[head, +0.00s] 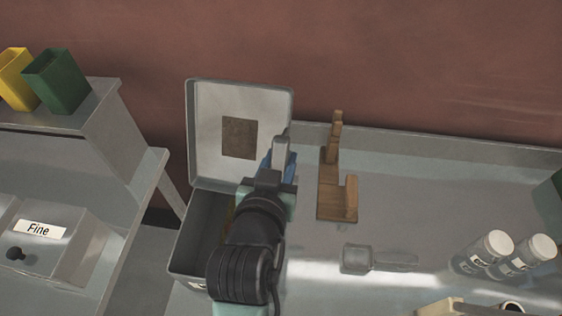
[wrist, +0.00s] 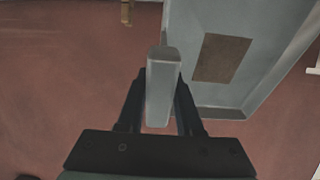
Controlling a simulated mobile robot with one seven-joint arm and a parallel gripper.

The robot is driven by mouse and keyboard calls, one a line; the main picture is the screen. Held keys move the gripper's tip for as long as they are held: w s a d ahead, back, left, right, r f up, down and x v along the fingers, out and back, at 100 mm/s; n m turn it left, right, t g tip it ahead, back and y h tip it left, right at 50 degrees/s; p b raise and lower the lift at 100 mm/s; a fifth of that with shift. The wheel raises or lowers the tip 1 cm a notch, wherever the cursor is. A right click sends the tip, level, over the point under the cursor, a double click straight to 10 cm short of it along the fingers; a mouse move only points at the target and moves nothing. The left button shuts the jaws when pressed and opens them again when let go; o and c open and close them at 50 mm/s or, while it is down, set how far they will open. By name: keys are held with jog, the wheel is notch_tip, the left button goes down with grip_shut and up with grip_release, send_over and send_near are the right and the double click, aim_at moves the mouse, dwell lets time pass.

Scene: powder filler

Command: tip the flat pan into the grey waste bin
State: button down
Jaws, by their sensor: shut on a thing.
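My gripper (wrist: 160,95) is shut on a grey, narrow, block-ended piece, which I take to be the handle or end of the flat pan (wrist: 163,75). In the head view the pan (head: 281,152) stands upright at the end of my arm, in front of the raised lid's right edge. The rest of the pan's shape is hidden. A grey box with an open lid (head: 208,110), likely the waste bin, lies behind and left of my arm. Its lid (wrist: 275,50) also shows in the wrist view. My arm hides much of its opening, and its front label is mostly covered.
A wooden stand (head: 330,205) is right of my gripper. A small scoop (head: 357,260) lies on the bench, with white-capped jars (head: 490,252) further right. A side bench at left holds a box labelled Fine (head: 70,235) and yellow (head: 14,75) and green (head: 60,80) containers.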

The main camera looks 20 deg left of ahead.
jog(key=shift+s+f+t+b, duration=0.2)
jog(key=shift+s+t+b, duration=0.2)
jog(key=shift+b, duration=0.6)
notch_tip(320, 180, up, 9)
jog(key=p, duration=0.8)
jog(key=shift+w+f, duration=0.1)
jog(key=shift+f, duration=0.1)
jog(key=shift+f, duration=0.1)
